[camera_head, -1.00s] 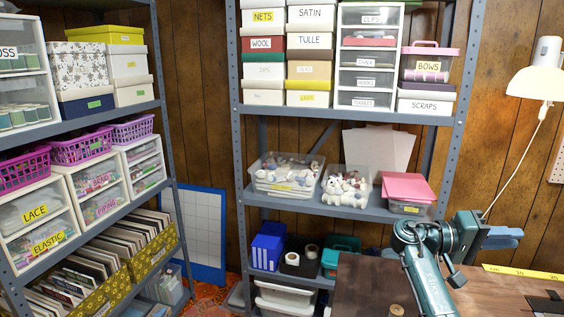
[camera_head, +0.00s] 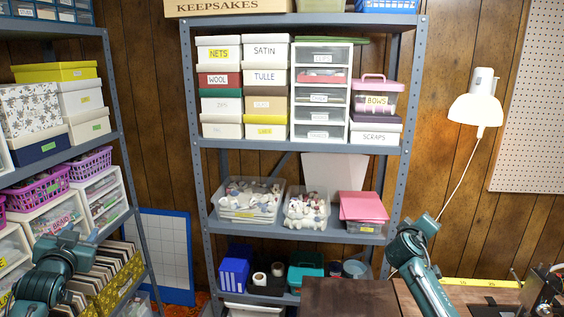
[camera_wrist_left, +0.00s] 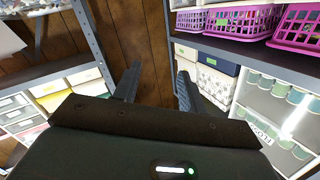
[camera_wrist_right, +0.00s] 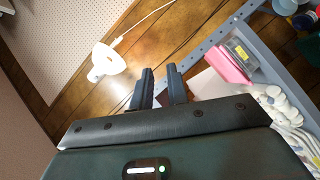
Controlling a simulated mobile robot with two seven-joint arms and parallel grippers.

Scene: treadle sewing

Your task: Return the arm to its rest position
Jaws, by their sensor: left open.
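My left arm (camera_head: 55,270) is in the head view at the lower left, bent in front of the left shelf. In the left wrist view my left gripper (camera_wrist_left: 157,82) has its two dark fingers apart, with nothing between them, pointing toward shelves. My right arm (camera_head: 415,262) rises from the bottom right of the head view, over the table edge; its fingertips cannot be made out there. In the right wrist view my right gripper (camera_wrist_right: 160,82) has its fingers apart with a narrow, empty gap, facing the wall and lamp.
A metal shelf (camera_head: 190,110) with boxes stands at the back. A left shelf (camera_head: 118,130) holds purple baskets (camera_head: 42,188). A wooden table (camera_head: 350,298) with a yellow tape (camera_head: 482,282) is at lower right. A white lamp (camera_head: 476,108) hangs on the wall.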

